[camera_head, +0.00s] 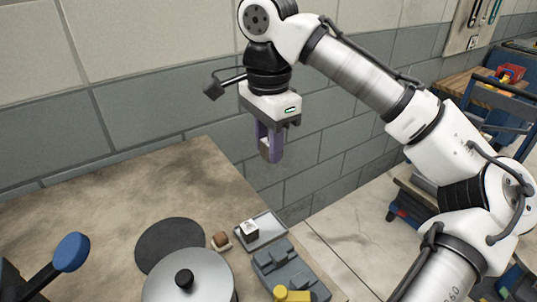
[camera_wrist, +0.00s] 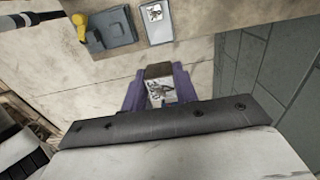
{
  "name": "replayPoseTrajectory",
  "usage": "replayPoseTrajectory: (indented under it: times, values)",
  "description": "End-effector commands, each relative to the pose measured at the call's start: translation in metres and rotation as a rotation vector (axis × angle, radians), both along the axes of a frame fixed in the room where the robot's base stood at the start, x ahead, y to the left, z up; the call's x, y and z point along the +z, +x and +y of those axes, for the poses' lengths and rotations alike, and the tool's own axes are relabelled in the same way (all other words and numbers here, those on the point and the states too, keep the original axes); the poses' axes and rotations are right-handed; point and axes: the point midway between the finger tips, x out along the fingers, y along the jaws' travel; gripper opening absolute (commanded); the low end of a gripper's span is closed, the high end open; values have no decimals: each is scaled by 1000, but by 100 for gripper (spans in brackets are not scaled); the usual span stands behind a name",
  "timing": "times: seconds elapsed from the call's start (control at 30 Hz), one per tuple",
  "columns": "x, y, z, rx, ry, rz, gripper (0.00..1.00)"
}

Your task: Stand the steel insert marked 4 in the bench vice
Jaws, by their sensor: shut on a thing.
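My gripper (camera_head: 269,150) has purple fingers and hangs high above the bench's far right corner, well above the vice. In the wrist view the fingers (camera_wrist: 161,92) are shut on a small block (camera_wrist: 161,90) with a pale, dark-marked face and a brownish end. I cannot read its marking. The fingers hide its sides. The grey bench vice (camera_head: 285,268) with a yellow part (camera_head: 292,294) is on the bench at the front right; it also shows in the wrist view (camera_wrist: 117,28). Nothing is seen standing in its jaws.
A grey tray (camera_head: 270,236) behind the vice holds a small white-faced marked block (camera_head: 250,228). A brown piece (camera_head: 221,241), a dark round mat (camera_head: 160,245) and a round metal lid with a black knob (camera_head: 190,285) are to the left. The back-left bench is clear. A brick wall stands behind.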

Motion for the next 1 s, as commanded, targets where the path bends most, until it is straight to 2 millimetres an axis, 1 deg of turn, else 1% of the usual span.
replayPoseTrajectory:
  times: [0.03, 0.1, 0.57, 0.9, 0.97, 1.0]
  values:
    - [6, 0, 0, 0, 1, -1, 0]
    - [10, 0, 0, 0, 1, -1, 0]
    - [31, 0, 0, 1, 1, -1, 0]
    - [29, 0, 0, 2, 1, -1, 0]
    - [26, 3, -1, 9, 1, 0, 0]
    - [21, 7, -2, 23, 2, 1, 0]
